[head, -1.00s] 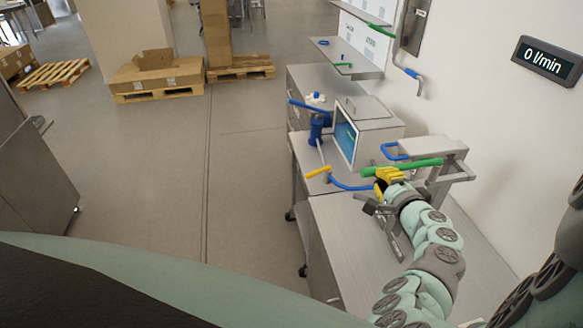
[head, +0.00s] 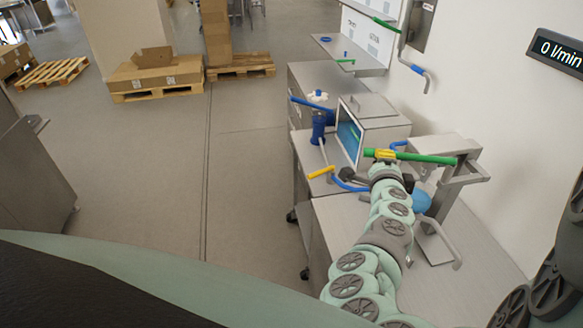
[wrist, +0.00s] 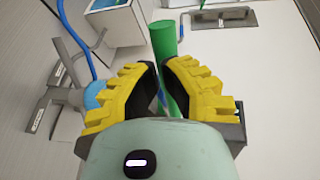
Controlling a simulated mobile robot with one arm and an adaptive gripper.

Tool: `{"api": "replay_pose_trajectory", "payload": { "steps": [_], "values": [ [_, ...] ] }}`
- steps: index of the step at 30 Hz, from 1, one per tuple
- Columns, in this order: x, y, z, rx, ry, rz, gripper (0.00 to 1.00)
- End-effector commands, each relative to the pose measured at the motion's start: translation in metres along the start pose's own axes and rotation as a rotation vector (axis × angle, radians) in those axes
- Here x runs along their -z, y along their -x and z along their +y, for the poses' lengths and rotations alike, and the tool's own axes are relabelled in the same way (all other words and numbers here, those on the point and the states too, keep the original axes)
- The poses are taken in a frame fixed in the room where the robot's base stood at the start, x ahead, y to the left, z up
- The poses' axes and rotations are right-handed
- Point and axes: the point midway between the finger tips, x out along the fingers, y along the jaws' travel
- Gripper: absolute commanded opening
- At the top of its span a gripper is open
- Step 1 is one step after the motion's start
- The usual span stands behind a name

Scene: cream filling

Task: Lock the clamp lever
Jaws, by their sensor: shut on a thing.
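The clamp lever is a green cylindrical bar (head: 432,159) at the metal clamp frame (head: 462,150) on the bench's right side. In the head view it lies nearly level across the picture. My gripper (head: 381,154) has yellow fingers and is shut on the lever near its left end. In the wrist view the green bar (wrist: 164,40) runs between the two yellow fingers (wrist: 165,85). My arm hides part of the clamp and the bench below. A blue rounded part (head: 421,201) shows beneath the lever, right of my arm.
A box-shaped metal unit with a blue screen (head: 349,140) stands just behind the gripper. A blue post (head: 318,127) and a yellow-tipped handle (head: 321,172) are at the bench's left edge. The wall is close on the right. The floor at left is open.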

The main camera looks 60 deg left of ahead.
Motion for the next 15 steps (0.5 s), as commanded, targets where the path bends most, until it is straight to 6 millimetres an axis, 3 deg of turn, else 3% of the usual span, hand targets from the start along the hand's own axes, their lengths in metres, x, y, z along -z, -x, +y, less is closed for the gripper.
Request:
{"api": "replay_pose_trajectory", "payload": {
  "steps": [15],
  "values": [
    [0.003, -0.051, -0.011, 0.004, 0.0, 0.018, 0.0]
  ]
}}
